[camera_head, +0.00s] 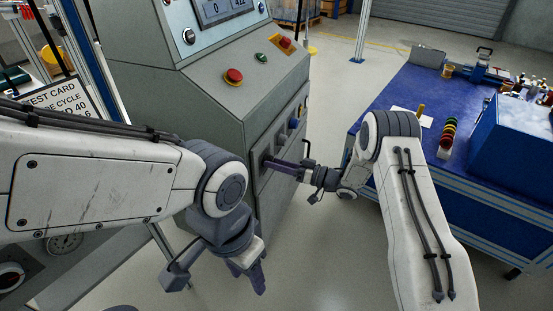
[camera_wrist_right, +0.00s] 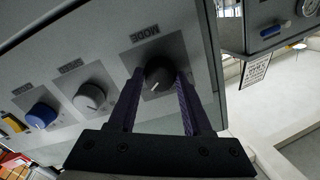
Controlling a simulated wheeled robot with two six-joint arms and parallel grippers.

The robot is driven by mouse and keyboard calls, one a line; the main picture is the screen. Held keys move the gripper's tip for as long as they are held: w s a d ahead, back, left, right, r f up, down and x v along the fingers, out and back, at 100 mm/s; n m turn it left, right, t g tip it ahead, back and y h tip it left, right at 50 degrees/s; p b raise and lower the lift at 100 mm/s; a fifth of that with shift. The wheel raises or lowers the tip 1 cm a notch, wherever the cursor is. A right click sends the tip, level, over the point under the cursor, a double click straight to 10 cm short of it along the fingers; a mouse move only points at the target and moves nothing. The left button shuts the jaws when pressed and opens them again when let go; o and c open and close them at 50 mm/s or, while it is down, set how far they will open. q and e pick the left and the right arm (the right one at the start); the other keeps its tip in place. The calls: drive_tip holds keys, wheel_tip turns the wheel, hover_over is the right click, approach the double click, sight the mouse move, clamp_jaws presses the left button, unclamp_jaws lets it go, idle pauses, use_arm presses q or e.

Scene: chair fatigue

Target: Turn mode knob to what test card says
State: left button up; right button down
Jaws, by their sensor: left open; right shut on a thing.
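The dark mode knob (camera_wrist_right: 158,76) is on the side panel of the grey console, under an upside-down MODE label. My right gripper (camera_wrist_right: 157,88) is shut on it, one purple finger on each side. The knob's white pointer mark faces lower left in the wrist view. In the head view my right gripper (camera_head: 272,163) reaches the panel from the right and its fingertips hide the knob. The white test card (camera_head: 62,103) is at the left, partly covered by my left arm; "TEST CARD" and "CYCLE" fragments are readable. My left gripper (camera_head: 248,277) hangs open and empty, low in front of the console.
A grey knob (camera_wrist_right: 89,97) and a blue knob (camera_wrist_right: 41,116) sit beside the mode knob. The console (camera_head: 215,75) top has a red emergency button (camera_head: 233,76). A blue workbench (camera_head: 400,90) stands at the right. Floor between console and bench is open.

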drive_tip(key=shift+f+m, duration=0.1)
drive_tip(key=shift+m, duration=0.4)
drive_tip(key=shift+c, duration=1.7)
unclamp_jaws()
drive_tip(key=shift+d, duration=0.1)
drive_tip(key=p+v, duration=0.2)
drive_tip(key=v, duration=0.8)
drive_tip(key=shift+d, duration=0.1)
